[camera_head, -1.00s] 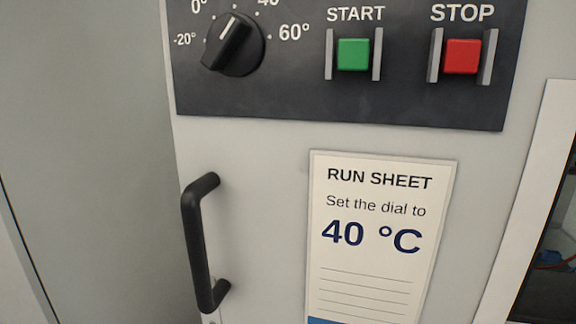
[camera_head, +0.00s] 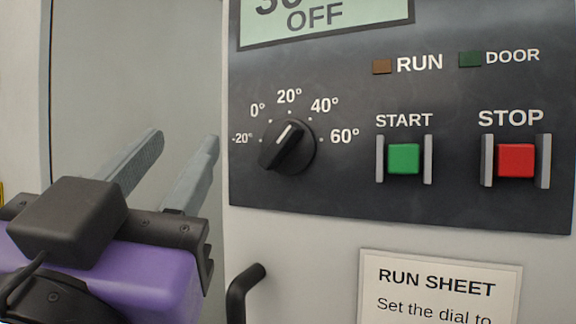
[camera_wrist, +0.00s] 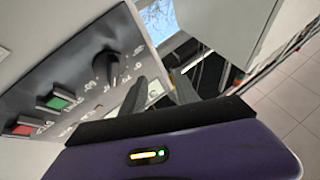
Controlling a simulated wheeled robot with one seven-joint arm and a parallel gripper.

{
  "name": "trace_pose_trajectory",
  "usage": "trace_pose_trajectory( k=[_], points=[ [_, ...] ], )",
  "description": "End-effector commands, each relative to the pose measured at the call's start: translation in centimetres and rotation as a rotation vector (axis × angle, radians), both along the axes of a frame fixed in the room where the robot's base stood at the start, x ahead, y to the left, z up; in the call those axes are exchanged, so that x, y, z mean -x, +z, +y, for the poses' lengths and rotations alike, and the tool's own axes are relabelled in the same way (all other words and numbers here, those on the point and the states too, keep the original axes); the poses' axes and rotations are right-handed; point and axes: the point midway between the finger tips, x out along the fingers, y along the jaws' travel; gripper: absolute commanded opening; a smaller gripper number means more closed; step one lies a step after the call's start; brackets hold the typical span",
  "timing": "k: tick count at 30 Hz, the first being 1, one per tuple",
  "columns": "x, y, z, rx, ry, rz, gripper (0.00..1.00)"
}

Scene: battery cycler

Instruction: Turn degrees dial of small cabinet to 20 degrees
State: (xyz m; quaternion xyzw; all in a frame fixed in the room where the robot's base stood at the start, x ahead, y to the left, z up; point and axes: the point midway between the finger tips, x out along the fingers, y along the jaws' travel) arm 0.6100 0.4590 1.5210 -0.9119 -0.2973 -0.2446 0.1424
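The black degrees dial (camera_head: 288,147) is on the dark control panel, ringed by marks from -20° to 60°. Its white line leans up and right, between the 20° and 40° directions; the angle of view blurs the exact reading. My gripper (camera_head: 183,140) is open and empty, left of the panel, with its two grey fingers apart and pointing up and right. It does not touch the dial. The wrist view shows the dial (camera_wrist: 105,68) left of the fingers, and nothing between the fingers.
Green START (camera_head: 404,159) and red STOP (camera_head: 516,160) buttons are right of the dial. A display (camera_head: 320,22) reading OFF is above. A black door handle (camera_head: 243,290) is below. The run sheet (camera_head: 440,290) is below the buttons; earlier it read 40 °C.

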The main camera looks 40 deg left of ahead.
Motion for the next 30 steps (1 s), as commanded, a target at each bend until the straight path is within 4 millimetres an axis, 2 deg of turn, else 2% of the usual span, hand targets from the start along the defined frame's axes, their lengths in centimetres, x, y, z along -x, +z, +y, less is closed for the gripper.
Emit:
trace_pose_trajectory(
  k=[1, 3, 6, 9, 11, 18, 20, 25, 30],
  points=[
    [0.9, 2.6, -0.1, -0.043, 0.003, 0.030, 0.36],
    [1.5, 4.9, -0.6, -0.088, -0.005, 0.091, 0.36],
    [2.0, 7.3, -1.7, -0.148, -0.022, 0.194, 0.36],
    [1.8, 8.3, -3.3, -0.206, -0.053, 0.322, 0.36],
    [1.3, 7.8, -4.1, -0.230, -0.079, 0.406, 0.36],
    [-0.3, 2.7, -5.4, -0.263, -0.175, 0.656, 0.36],
    [-0.4, 1.9, -5.5, -0.271, -0.183, 0.691, 0.36],
    [-1.5, 1.4, -5.3, -0.285, -0.185, 0.723, 0.36],
    [-4.0, 1.4, -4.7, -0.282, -0.186, 0.723, 0.36]
  ],
)
